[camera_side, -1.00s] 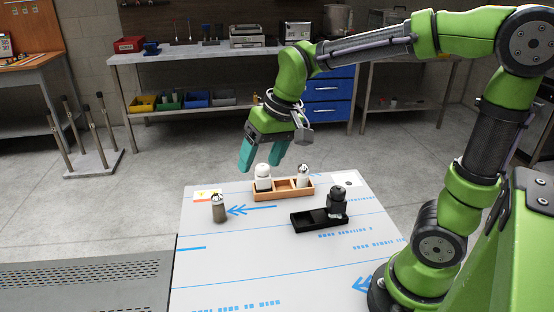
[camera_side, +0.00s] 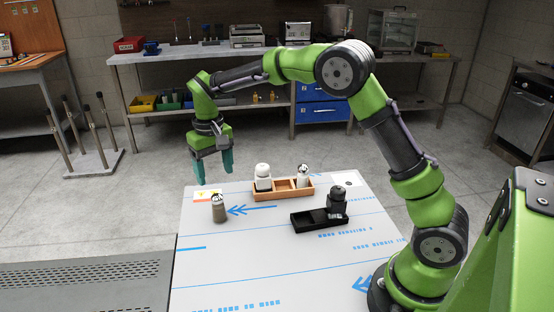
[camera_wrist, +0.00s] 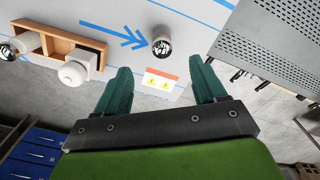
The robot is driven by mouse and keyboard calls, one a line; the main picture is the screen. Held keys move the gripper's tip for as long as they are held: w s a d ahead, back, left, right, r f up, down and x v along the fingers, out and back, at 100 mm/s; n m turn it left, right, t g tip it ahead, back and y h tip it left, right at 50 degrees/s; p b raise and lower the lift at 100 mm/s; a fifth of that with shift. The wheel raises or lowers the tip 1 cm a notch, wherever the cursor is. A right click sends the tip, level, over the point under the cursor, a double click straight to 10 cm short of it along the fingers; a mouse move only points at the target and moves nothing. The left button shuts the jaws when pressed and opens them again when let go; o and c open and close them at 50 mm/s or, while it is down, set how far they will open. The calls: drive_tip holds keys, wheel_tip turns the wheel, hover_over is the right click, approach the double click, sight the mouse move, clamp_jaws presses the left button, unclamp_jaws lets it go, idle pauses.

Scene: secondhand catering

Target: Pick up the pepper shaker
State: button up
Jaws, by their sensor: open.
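A grey-brown shaker (camera_side: 219,209) with a shiny metal cap, which looks like the pepper shaker, stands upright and alone on the left of the table. In the wrist view this shaker (camera_wrist: 161,46) appears from above, beyond the fingertips and roughly centred between them. My gripper (camera_side: 214,177) is open and empty, above the table's far left edge, behind and higher than the shaker. Both fingers also show in the wrist view (camera_wrist: 162,70), spread apart and not touching anything.
A wooden caddy (camera_side: 286,195) holds a white jar (camera_side: 263,172) and a white, metal-topped shaker (camera_side: 303,174). A black tray (camera_side: 307,220) holds a dark container (camera_side: 338,199). A warning label (camera_wrist: 160,80) lies near the table edge. The front of the table is clear.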

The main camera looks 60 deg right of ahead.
sight(216, 194)
wheel_tip(216, 194, down, 11)
drive_tip(key=shift+w+r, duration=0.1)
drive_tip(key=shift+w, duration=0.05)
drive_tip(key=shift+a, duration=0.1)
idle(0.3)
drive_tip(key=c, duration=1.2)
